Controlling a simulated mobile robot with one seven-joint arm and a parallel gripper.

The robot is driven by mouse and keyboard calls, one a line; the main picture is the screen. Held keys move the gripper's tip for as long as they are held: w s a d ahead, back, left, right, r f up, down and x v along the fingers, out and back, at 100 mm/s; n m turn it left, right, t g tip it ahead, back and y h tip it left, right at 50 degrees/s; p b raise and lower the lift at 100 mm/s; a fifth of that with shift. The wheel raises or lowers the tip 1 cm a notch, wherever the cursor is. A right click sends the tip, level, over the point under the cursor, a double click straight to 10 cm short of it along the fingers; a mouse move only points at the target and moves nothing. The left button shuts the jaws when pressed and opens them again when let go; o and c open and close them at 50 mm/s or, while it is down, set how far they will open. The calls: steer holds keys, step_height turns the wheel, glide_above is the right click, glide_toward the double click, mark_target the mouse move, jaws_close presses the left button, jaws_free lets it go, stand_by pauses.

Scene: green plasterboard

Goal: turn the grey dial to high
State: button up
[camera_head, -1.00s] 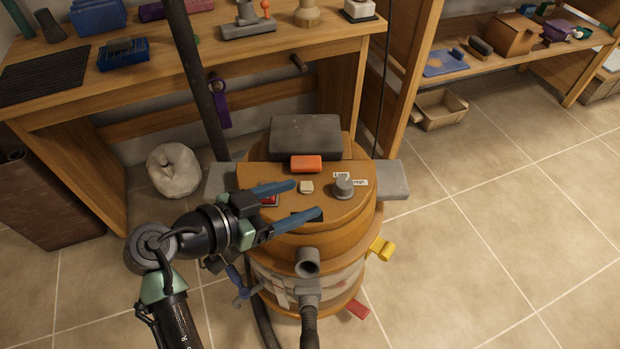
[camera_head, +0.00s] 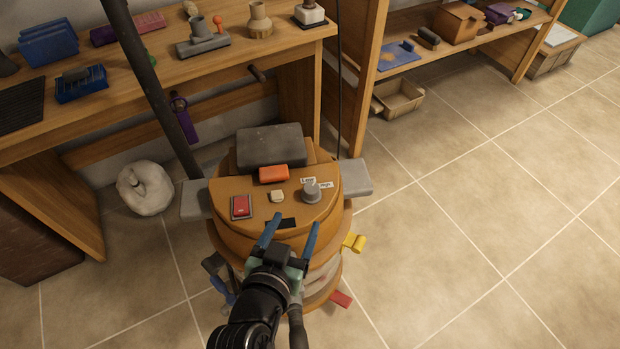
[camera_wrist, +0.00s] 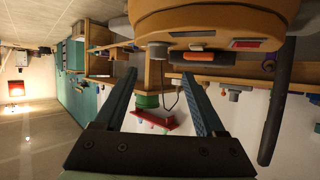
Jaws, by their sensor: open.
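The grey dial (camera_head: 311,191) stands on the flat orange-brown top of a drum-shaped machine (camera_head: 240,190), right of a small beige button (camera_head: 277,196). Labels (camera_head: 316,183) lie just behind it; one seems to read "Low", the other is partly covered. My gripper (camera_head: 294,222) is open and empty at the machine's front edge, in front of the dial and apart from it. Its blue fingers point toward the machine. In the wrist view the dial (camera_wrist: 158,51) shows beyond the open fingers (camera_wrist: 157,73), near the left fingertip. The dial's pointer is too small to read.
A red switch (camera_head: 241,206) and an orange block (camera_head: 273,173) share the machine's top, with a dark grey box (camera_head: 270,147) behind. A dark pole (camera_head: 155,90) rises at the left. A workbench (camera_head: 200,58) stands behind. Tiled floor at the right is clear.

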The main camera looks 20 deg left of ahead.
mark_target(310, 193)
steer(key=shift+y, duration=0.3)
steer(key=b+x, duration=0.1)
steer(key=x, duration=0.3)
steer(key=b+x, duration=0.1)
steer(key=x, duration=0.3)
steer(key=b+x, duration=0.1)
steer(key=x, duration=0.3)
steer(key=shift+w+d+r, duration=0.3)
steer(key=shift+w, duration=0.1)
jaws_close()
